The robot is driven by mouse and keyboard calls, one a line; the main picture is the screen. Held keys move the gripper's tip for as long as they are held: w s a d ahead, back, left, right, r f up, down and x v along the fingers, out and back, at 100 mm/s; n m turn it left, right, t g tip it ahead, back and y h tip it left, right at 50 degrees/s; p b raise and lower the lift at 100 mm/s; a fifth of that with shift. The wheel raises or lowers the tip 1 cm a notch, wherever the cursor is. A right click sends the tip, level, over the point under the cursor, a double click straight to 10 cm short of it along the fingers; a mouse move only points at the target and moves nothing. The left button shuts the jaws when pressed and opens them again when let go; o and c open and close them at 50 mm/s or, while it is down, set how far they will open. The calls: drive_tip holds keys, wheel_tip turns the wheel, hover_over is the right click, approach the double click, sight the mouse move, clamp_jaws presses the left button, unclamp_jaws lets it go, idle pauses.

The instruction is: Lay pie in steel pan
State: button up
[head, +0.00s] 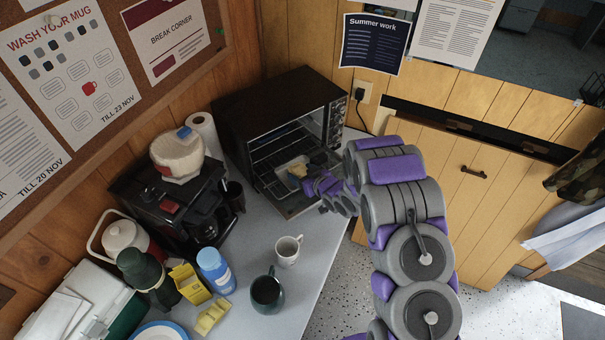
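A black toaster oven (268,103) stands at the back of the counter with its front open. A steel pan (284,170) sits at the oven's opening. A small golden-brown piece, which looks like the pie (298,170), shows at the pan, right at the tip of my gripper (308,180). My gripper reaches in from the right, at the oven's mouth. The fingers are small and partly hidden by my purple and grey arm, so I cannot tell if they are open or shut on the pie, or whether the pie touches the pan.
A coffee machine (180,200) stands left of the oven, with a paper roll (203,133) behind it. A white mug (288,251), a dark mug (267,291), a blue bottle (215,270) and a yellow box (189,284) stand nearer. Counter (258,228) between mugs and oven is clear.

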drive_tip(key=o, duration=0.4)
drive_tip(key=shift+c, duration=0.2)
drive_tip(key=shift+r, duration=0.1)
drive_tip(key=p+v, duration=0.2)
drive_tip(key=v, duration=1)
drive_tip(key=shift+d, duration=0.15)
